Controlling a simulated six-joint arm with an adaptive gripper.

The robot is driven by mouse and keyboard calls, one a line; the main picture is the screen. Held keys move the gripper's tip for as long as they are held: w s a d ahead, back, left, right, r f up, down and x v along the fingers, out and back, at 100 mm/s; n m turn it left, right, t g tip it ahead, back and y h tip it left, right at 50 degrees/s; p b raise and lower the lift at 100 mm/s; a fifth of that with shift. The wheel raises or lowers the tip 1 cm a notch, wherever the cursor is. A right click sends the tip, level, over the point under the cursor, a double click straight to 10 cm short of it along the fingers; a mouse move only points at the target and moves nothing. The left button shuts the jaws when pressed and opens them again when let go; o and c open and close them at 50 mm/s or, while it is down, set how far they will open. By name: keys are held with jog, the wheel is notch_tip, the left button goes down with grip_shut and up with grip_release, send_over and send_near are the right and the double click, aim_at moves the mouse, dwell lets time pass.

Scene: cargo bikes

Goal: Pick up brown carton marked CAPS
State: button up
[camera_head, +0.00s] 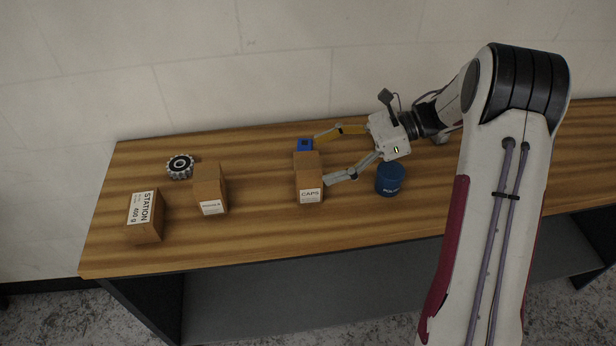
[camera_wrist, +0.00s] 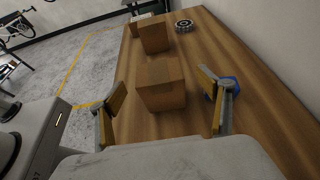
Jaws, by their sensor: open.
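The brown carton marked CAPS (camera_head: 308,173) stands upright on the wooden table, its white label facing the front. My gripper (camera_head: 329,159) is open just right of the carton, with one finger toward its back and one toward its front right corner. In the wrist view the carton (camera_wrist: 161,84) lies ahead, between the spread fingers of my gripper (camera_wrist: 163,112). I cannot tell whether a finger touches it. The wrist view does not show its label.
A blue square object (camera_head: 305,144) sits right behind the carton, close to a finger. A blue cylinder (camera_head: 390,179) stands right of it, below my gripper. Another brown carton (camera_head: 210,187), a STATION box (camera_head: 146,215) and a sprocket-like part (camera_head: 180,166) are at left. The wooden table (camera_head: 255,225) is clear in front.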

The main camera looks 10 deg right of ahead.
aim_at(308, 168)
jog(key=shift+f+x, duration=0.15)
jog(key=shift+x, duration=1.15)
jog(key=shift+f+x, duration=0.15)
jog(key=shift+x, duration=1.15)
jog(key=shift+s+d, duration=0.1)
jog(key=c, duration=1.4)
